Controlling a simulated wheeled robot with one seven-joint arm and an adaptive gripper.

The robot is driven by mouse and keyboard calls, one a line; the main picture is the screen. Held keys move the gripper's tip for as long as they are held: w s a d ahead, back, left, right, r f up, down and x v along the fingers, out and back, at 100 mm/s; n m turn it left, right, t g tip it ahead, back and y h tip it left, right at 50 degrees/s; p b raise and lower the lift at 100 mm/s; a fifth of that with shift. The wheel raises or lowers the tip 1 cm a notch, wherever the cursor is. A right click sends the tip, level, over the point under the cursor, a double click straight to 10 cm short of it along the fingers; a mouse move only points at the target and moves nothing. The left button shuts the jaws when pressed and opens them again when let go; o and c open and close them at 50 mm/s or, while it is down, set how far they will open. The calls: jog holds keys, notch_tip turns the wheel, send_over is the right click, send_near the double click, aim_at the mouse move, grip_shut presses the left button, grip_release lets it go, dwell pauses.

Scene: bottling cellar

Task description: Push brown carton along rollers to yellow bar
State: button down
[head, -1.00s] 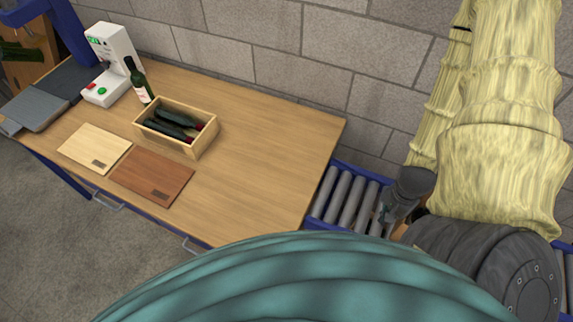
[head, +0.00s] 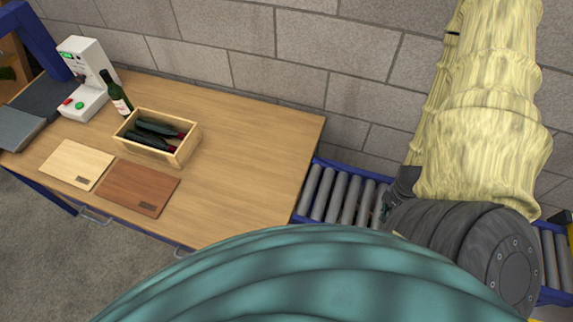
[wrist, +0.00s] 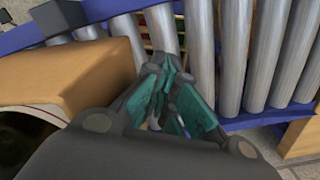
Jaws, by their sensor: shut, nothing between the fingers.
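The brown carton (wrist: 75,70) fills the left of the wrist view, on the rollers (wrist: 205,55) beside a blue rail. It is close beside my gripper (wrist: 172,85); I cannot tell whether they touch. My gripper's teal-padded fingers are together with nothing between them, over the rollers. In the head view my gripper (head: 385,205) shows only in part at the rollers (head: 335,195), mostly hidden by my arm. The carton is hidden there behind my arm.
A wooden table (head: 245,160) stands left of the conveyor, with an open bottle crate (head: 150,150), an upright bottle (head: 117,95), a white machine (head: 85,75) and two boards on it. A block wall (head: 300,55) runs behind. The rollers between table and gripper are bare.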

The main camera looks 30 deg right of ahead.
jog(key=shift+s+d, duration=0.15)
jog(key=shift+s, duration=0.15)
jog(key=shift+s+d, duration=0.1)
jog(key=shift+s+d+p, duration=0.8)
jog(key=shift+s+p, duration=0.05)
jog(key=shift+s, duration=0.2)
jog(key=shift+s+d, duration=0.95)
jog(key=shift+s, duration=0.25)
jog(key=shift+d, duration=0.1)
jog(key=shift+s+d, duration=0.9)
jog(key=shift+s, duration=0.3)
jog(key=shift+s+d, duration=0.85)
jog(key=shift+s, duration=0.3)
jog(key=shift+s+d, duration=0.1)
jog(key=shift+s+d, duration=0.9)
jog(key=shift+s, duration=0.25)
jog(key=shift+s+d, duration=0.85)
jog(key=shift+s, duration=0.3)
